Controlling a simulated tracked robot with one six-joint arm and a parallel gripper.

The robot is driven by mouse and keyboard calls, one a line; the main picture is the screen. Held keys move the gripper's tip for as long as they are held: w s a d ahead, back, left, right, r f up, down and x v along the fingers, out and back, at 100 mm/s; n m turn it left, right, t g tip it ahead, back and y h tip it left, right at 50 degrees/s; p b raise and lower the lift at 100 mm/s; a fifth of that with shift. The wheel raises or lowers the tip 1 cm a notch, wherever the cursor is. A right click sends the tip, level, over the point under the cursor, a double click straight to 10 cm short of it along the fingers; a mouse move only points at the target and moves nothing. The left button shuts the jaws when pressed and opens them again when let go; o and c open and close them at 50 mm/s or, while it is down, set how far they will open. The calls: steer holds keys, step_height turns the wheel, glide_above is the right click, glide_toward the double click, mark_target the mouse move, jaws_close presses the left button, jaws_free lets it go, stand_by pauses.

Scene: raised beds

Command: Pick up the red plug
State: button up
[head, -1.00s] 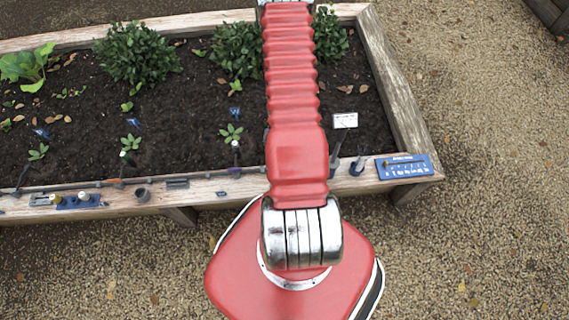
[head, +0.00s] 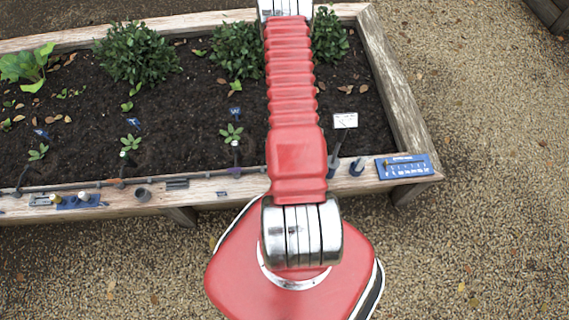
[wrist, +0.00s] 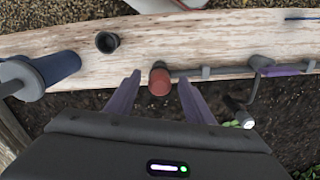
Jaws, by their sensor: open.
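The red plug (wrist: 160,82) shows in the wrist view as a short, dull red cylinder at the bed's wooden rim, by the end of a grey pipe. My gripper (wrist: 159,76) is open, its two purple fingers pointing toward the rim. In the picture the plug lies between the fingertips, with a gap on each side. I cannot tell whether the fingers are down at its height. In the head view my red arm covers the middle of the bed. I cannot make out the plug or my fingers there.
The wooden rim (wrist: 225,40) also carries a dark cup (wrist: 108,42) and a blue cylinder (wrist: 58,67), left of the plug. A grey pipe (wrist: 215,71) runs right. A blue panel (head: 404,167) sits on the rim's right corner. Gravel lies in front.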

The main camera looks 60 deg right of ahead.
steer(key=shift+c, duration=0.2)
steer(key=c, duration=1.1)
steer(key=shift+r, duration=0.1)
steer(key=shift+r, duration=4.95)
steer(key=shift+r, duration=0.2)
steer(key=shift+r, duration=1.55)
steer(key=shift+s, duration=0.1)
steer(key=s, duration=0.7)
steer(key=s+d, duration=0.1)
steer(key=s, duration=0.2)
steer(key=shift+s, duration=0.15)
